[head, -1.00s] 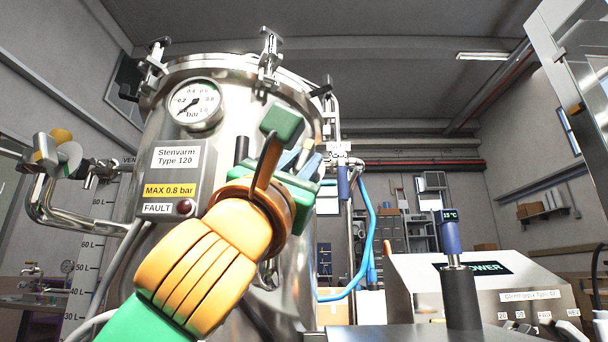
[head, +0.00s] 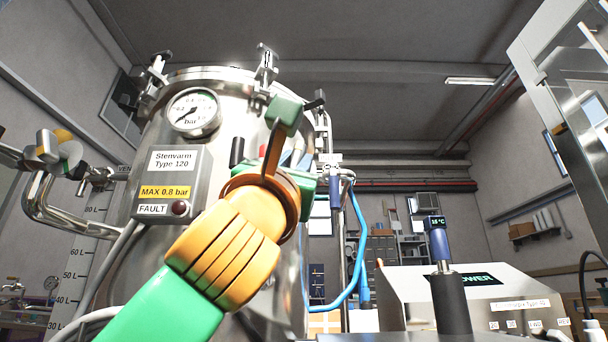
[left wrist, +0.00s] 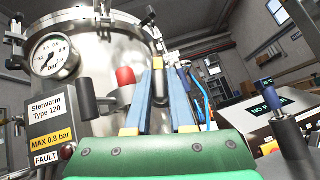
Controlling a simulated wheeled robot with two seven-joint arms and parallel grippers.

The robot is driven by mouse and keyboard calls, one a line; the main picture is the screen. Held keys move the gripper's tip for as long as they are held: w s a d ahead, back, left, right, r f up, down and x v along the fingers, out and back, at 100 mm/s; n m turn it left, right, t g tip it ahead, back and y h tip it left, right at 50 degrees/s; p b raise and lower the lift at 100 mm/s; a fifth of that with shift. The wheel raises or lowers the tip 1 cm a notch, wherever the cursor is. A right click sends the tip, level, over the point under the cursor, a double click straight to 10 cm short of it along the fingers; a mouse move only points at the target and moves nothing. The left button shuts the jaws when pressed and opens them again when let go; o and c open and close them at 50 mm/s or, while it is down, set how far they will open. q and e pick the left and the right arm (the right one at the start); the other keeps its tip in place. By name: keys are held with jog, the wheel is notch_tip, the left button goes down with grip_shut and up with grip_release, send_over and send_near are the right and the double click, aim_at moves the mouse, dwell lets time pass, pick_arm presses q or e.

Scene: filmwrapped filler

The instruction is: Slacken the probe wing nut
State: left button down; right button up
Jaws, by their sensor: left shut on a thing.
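My left gripper (head: 290,160) reaches in front of the steel vessel (head: 225,100), its orange wrist and green body covering the vessel's front. In the left wrist view its two blue fingers (left wrist: 162,100) are close together, with a narrow dark upright piece (left wrist: 160,85) between them. I cannot tell whether this piece is the wing nut; no wing shape shows clearly. A probe (head: 437,238) with a blue handle and a small display stands upright in a dark holder at the right, apart from the gripper. My right gripper is not in view.
A pressure gauge (head: 193,112) and a label box (head: 170,185) are on the vessel. A blue hose (head: 358,240) hangs behind. A steel control box (head: 500,290) stands at the right.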

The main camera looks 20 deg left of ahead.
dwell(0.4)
pick_arm(q)
jog(key=c, duration=1)
grip_release()
jog(key=shift+f, duration=0.1)
jog(key=shift+o, duration=1.1)
jog(key=shift+d, duration=0.1)
